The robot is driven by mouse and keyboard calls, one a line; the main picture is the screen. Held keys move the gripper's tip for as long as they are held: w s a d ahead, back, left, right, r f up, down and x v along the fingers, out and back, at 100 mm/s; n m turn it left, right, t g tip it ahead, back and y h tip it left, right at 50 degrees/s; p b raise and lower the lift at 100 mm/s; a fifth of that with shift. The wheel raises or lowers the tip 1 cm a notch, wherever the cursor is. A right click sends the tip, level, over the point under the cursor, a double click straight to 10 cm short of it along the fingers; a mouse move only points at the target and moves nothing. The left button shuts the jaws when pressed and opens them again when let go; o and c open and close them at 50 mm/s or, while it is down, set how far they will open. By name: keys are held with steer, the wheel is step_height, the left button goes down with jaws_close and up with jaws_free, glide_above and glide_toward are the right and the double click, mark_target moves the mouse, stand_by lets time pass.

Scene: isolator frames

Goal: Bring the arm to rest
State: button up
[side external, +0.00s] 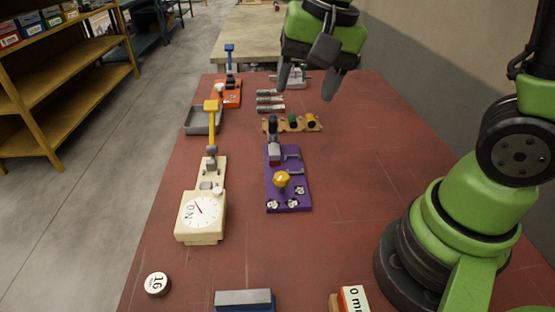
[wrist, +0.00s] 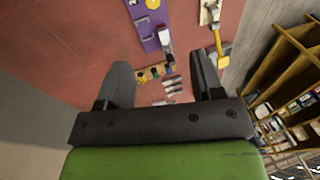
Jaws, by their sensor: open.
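My gripper (side external: 312,82) is at the top of the side external view, raised above the far part of the red table (side external: 370,170). Its two dark fingers are spread apart with nothing between them. In the wrist view my gripper (wrist: 160,85) also shows open and empty, with the table (wrist: 190,30) beyond it. My green arm runs out of the top of the side external view, and its base stands at the right.
A purple board (side external: 303,195) with a yellow knob and a cream dial unit (side external: 190,228) with a yellow lever stand mid-table. Behind are a wooden rack (side external: 316,127), a grey tray (side external: 190,128) and an orange unit (side external: 235,100).

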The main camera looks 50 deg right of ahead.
steer(key=s+r+n+t+y, duration=0.1)
steer(key=s+r+n+t, duration=0.3)
steer(key=s, duration=0.7)
step_height(320, 180, up, 3)
steer(key=shift+s+a+f+n+t, duration=0.15)
steer(key=shift+a+n+t, duration=0.15)
steer(key=shift+n, duration=0.4)
